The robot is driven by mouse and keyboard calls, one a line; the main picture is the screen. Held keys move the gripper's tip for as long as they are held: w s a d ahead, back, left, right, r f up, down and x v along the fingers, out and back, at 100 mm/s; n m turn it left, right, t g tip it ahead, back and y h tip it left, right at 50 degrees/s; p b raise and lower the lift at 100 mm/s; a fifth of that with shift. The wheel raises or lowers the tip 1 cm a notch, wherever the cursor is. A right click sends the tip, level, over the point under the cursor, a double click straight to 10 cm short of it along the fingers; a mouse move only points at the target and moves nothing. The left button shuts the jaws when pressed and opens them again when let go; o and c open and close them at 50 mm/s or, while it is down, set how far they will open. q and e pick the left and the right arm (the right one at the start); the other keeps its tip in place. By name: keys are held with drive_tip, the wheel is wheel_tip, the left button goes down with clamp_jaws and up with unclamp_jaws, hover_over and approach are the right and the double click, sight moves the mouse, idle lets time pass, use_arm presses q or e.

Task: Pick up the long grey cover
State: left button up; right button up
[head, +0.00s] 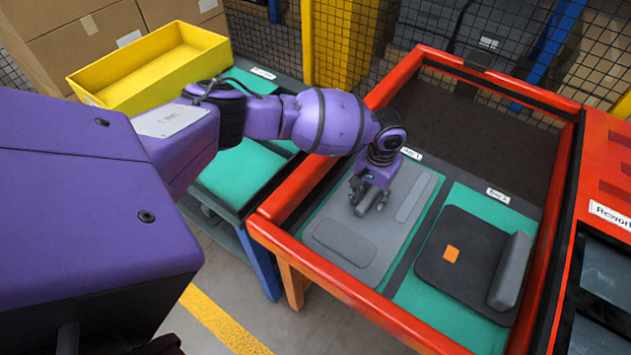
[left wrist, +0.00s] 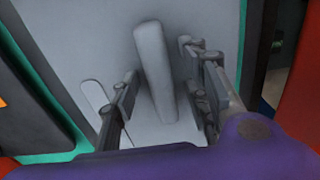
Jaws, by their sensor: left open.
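A long grey cover (left wrist: 155,70), a raised bar with rounded ends, lies on a flat grey panel (head: 345,245) in the left bay of the red-framed table. My left gripper (head: 369,193) is over it, pointing down and open. In the left wrist view the cover runs between the two fingers (left wrist: 160,68), with a visible gap on each side. In the head view the gripper hides much of the cover (head: 366,205). A flat, paler grey strip (head: 415,197) lies beside it on the same panel. My right gripper is not in view.
The right bay holds a dark panel (head: 455,262) with an orange square and another long grey bar (head: 511,271). The table's red rim (head: 340,290) stands up around the bays. A yellow bin (head: 150,68) is on the bench at left. The dark back area (head: 480,130) is clear.

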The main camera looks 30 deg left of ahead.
use_arm(q)
drive_tip(key=shift+s+f, duration=0.1)
clamp_jaws()
idle(0.3)
